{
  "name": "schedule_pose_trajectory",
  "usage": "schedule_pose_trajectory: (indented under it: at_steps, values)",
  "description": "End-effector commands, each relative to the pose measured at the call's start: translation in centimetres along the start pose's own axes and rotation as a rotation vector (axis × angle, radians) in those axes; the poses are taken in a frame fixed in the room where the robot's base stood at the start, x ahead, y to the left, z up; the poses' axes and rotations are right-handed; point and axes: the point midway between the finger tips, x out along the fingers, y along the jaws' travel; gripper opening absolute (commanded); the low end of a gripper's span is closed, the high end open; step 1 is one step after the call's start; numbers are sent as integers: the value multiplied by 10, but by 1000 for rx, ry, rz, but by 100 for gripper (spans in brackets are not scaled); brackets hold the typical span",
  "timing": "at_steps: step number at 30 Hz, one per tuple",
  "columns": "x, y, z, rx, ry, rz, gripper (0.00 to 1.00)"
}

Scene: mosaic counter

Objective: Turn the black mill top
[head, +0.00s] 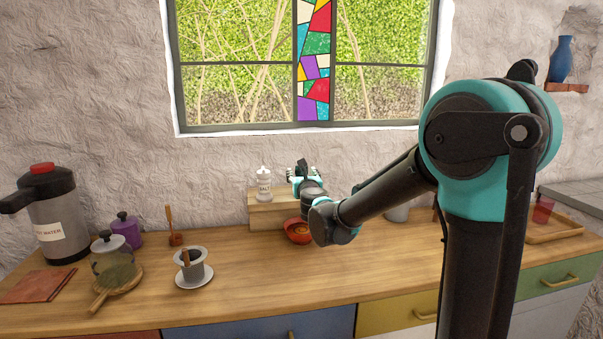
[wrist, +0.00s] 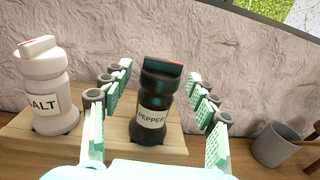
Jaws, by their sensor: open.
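The black pepper mill (wrist: 152,102) stands upright on a wooden riser, its label reading PEPPER. Its black top (wrist: 161,72) has a bar-shaped knob with a red mark on it. My gripper (wrist: 162,88) is open, with one finger at each side of the mill and a visible gap on both sides. In the head view my gripper (head: 304,178) is over the riser and mostly hides the mill. The white salt mill (wrist: 47,88) stands to the left of the gripper; it also shows in the head view (head: 264,186).
The wooden riser (wrist: 95,148) stands against the stone wall. A red bowl (head: 298,232) sits in front of it, close under my arm. A grey cup (wrist: 279,146) is to the right.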

Motion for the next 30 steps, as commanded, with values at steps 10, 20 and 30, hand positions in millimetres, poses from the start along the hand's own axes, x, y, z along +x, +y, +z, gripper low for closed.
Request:
schedule_pose_trajectory:
  at_steps: [10,20,30]
  values:
    - [18,-1,0,0,0,-1,59]
    - [18,0,0,0,0,0,39]
    - [18,0,0,0,0,-2,8]
